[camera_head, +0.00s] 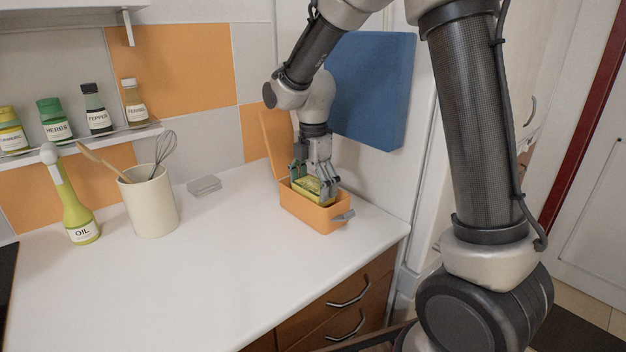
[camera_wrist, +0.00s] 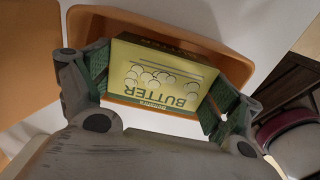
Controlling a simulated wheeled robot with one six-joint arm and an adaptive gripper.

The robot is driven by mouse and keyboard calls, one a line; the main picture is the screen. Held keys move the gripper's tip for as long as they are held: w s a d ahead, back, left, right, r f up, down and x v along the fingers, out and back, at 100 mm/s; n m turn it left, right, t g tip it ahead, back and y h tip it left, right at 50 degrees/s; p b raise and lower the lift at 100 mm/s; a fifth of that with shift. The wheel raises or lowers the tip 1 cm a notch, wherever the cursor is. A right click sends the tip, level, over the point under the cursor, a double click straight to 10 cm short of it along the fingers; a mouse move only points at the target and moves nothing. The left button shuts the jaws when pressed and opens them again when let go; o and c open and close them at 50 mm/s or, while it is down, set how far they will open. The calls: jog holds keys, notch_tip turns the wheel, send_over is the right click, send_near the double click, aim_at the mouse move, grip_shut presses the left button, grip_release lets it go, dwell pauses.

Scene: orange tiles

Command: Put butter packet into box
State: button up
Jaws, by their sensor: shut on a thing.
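The orange box (camera_head: 312,214) stands on the white counter near its right end, with its lid (camera_head: 276,137) standing open at the back left. It also shows in the wrist view (camera_wrist: 221,57), behind the packet. The yellow and green butter packet (camera_head: 309,186) is at the box opening, partly hidden by my fingers. In the wrist view the butter packet (camera_wrist: 160,77) shows its label upside down between the two fingers. My gripper (camera_head: 314,182) points down and is shut on the packet. I cannot tell whether the packet touches the box floor.
A cream utensil pot (camera_head: 150,203) and an oil bottle (camera_head: 77,207) stand at the left of the counter (camera_head: 210,275). A small grey item (camera_head: 204,186) lies near the wall. A blue panel (camera_head: 371,90) is close behind my arm. The counter's front middle is clear.

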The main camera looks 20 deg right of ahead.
jog(key=shift+f, duration=0.25)
jog(key=o, duration=0.9)
jog(key=shift+o, duration=0.2)
jog(key=shift+r, duration=0.1)
notch_tip(320, 180, up, 12)
